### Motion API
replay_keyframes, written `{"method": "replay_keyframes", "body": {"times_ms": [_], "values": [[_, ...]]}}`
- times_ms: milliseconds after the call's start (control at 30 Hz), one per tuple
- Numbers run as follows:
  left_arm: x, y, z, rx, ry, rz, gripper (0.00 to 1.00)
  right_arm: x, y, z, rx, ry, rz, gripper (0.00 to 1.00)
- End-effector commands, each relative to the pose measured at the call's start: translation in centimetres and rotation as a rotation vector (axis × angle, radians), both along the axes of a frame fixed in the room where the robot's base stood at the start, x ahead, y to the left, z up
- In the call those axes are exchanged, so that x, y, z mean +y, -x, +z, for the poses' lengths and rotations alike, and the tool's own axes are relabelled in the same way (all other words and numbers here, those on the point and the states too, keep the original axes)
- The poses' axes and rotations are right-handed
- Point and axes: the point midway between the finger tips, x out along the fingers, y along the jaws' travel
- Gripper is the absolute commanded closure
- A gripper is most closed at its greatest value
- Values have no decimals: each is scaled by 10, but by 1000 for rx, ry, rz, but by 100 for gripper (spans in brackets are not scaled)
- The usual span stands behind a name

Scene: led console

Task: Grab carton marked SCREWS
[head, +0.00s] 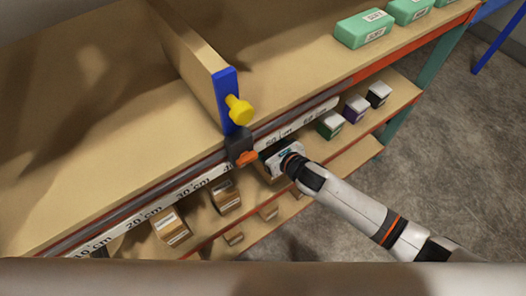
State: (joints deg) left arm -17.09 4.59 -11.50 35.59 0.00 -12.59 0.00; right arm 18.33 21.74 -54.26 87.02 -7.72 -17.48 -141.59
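Several small brown cartons with white labels stand on the shelf below the ruler rail. One carton (171,226) is at the left and another carton (226,197) is nearer the middle. Their label text is too small to read, so I cannot tell which one is marked SCREWS. My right gripper (277,162) reaches in from the right, over a brown carton (264,173) that it partly covers. Its fingers are hidden, so I cannot tell whether it is open or touches that carton. My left gripper is not in view.
A blue-edged divider (228,100) with a yellow knob (239,109) stands above the rail, just over my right gripper. Green (330,124), purple (355,108) and black (378,94) boxes stand to the right. Green cartons (364,28) sit on top. A lower shelf holds more small cartons (233,237).

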Motion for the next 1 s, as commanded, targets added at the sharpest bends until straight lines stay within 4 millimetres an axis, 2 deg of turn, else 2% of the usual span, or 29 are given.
{"method": "replay_keyframes", "body": {"times_ms": [33,300,400,767,1000], "values": [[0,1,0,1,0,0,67,0,0,0,0,0,0,44],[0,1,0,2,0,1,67,0,0,0,1,1,0,88],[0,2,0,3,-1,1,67,0,0,0,1,1,0,100],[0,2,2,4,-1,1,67,1,-1,11,-8,-5,3,100],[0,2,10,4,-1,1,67,1,-2,51,-13,-4,4,100]]}}
